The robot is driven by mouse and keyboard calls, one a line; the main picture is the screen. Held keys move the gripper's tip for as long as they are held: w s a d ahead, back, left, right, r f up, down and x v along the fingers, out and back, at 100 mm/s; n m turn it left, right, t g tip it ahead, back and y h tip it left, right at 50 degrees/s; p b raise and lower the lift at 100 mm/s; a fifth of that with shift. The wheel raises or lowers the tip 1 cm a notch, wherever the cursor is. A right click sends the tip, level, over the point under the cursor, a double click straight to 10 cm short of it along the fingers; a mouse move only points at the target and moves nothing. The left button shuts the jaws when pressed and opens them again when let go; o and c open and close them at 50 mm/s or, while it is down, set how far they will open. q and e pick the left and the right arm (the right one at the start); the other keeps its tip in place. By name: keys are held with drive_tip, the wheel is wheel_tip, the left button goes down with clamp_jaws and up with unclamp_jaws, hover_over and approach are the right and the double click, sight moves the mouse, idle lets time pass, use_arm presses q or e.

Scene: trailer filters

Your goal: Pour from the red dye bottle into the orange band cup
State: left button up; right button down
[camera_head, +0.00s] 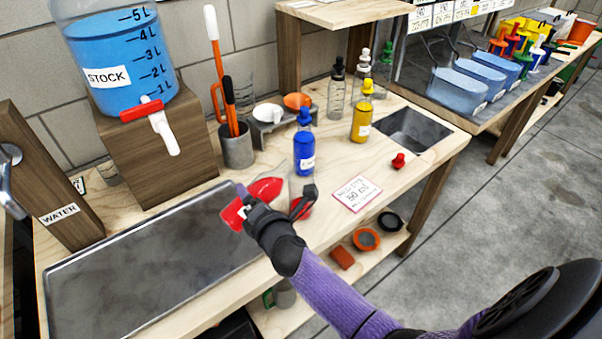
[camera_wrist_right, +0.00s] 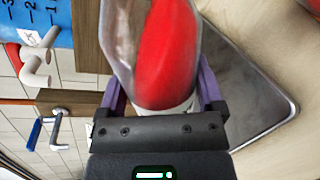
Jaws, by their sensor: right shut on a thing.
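The red dye bottle (camera_head: 265,188) is clear, with red liquid inside and a pale label. It is strongly tilted, nearly lying over, above the worktop by the metal tray. My right gripper (camera_head: 247,200) is shut on it. In the right wrist view the bottle (camera_wrist_right: 165,50) sits between the purple fingers, the red lying along one side. Behind the gripper a clear vessel shows partly with red low in it; I cannot tell whether it is the cup, and I see no orange band on it. The bottle's mouth is not clear. My left gripper is not in view.
A blue bottle (camera_head: 304,155) and a yellow bottle (camera_head: 361,120) stand behind. A red stopper (camera_head: 398,161) and a card (camera_head: 357,193) lie right. The metal tray (camera_head: 150,270) is left, the sink (camera_head: 415,130) back right. Orange ware (camera_head: 366,239) sits on the lower shelf.

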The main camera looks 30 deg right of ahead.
drive_tip(key=shift+a+r+m+y+p, duration=0.15)
drive_tip(key=shift+r+m+p, duration=0.25)
drive_tip(key=shift+r+p, duration=0.15)
drive_tip(key=shift+a+r+m+y+p, duration=0.1)
drive_tip(key=shift+r+m+y+p, duration=0.05)
drive_tip(key=shift+r+m+p, duration=0.3)
idle(1.8)
drive_tip(key=shift+d+r+m+y+p, duration=0.25)
drive_tip(key=shift+r+m+y+p, duration=0.15)
drive_tip(key=shift+p, duration=0.45)
idle(0.7)
